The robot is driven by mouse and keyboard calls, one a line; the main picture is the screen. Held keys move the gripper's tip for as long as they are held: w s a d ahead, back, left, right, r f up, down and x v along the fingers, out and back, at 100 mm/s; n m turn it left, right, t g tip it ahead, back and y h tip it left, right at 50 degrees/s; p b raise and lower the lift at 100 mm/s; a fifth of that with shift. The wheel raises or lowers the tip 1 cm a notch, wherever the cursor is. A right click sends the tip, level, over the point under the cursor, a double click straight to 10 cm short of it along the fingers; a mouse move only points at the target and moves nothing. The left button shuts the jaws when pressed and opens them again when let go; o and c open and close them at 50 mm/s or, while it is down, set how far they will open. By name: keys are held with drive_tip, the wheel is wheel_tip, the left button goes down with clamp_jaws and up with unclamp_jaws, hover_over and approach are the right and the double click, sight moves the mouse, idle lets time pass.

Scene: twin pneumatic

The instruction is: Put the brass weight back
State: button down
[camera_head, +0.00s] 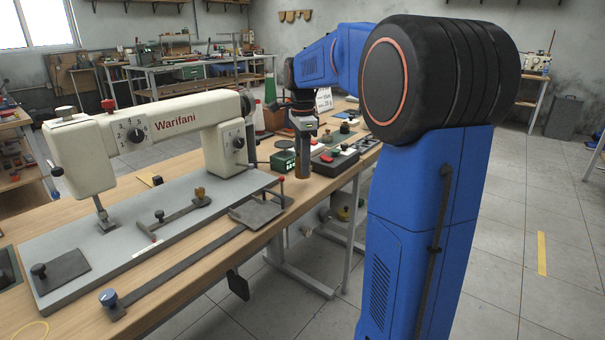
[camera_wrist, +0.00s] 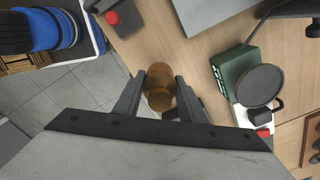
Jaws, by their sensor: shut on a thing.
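The brass weight (camera_wrist: 158,99) is a brown-gold cylinder with a narrower knob, between the two dark fingers of my gripper (camera_wrist: 160,80) in the wrist view. My gripper is shut on it. In the head view my gripper (camera_head: 303,124) points down, and the brass weight (camera_head: 303,160) hangs below it by the bench's front edge. In the wrist view, bare bench and floor show around the weight. A green box with lit digits (camera_wrist: 232,66) and a dark round plate (camera_wrist: 259,85) stand to the right. The green box also shows in the head view (camera_head: 283,160), left of the weight.
A white sewing machine (camera_head: 168,125) stands on a grey bed plate (camera_head: 120,262) at the left. A dark box with a red button (camera_head: 338,162) lies right of the weight.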

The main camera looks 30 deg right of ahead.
drive_tip(key=shift+f, duration=1.75)
drive_tip(key=c, duration=1.1)
unclamp_jaws()
drive_tip(key=shift+f, duration=0.1)
wheel_tip(320, 180, up, 12)
drive_tip(key=shift+r, duration=0.1)
drive_tip(key=s+a+f+n+t, duration=0.1)
drive_tip(key=s+a+f+n, duration=0.4)
drive_tip(key=s, duration=0.5)
drive_tip(key=s+a+f+n+t, duration=0.2)
drive_tip(key=s+a+f+n, duration=0.3)
drive_tip(key=s+f+n, duration=0.2)
drive_tip(key=s+a+f+n+t, duration=0.1)
drive_tip(key=s+a+f+n, duration=0.4)
drive_tip(key=s, duration=0.8)
drive_tip(key=shift+s+a+f+n+t, duration=0.15)
drive_tip(key=shift+f+n, duration=0.2)
drive_tip(key=shift+n, duration=0.35)
drive_tip(key=shift+w+a+f+n+t, duration=0.1)
drive_tip(key=shift+f+n, duration=0.2)
drive_tip(key=shift+n, duration=0.4)
drive_tip(key=shift+s+a+f+n+t, duration=0.15)
drive_tip(key=shift+f+n, duration=0.2)
drive_tip(key=shift+n, duration=0.35)
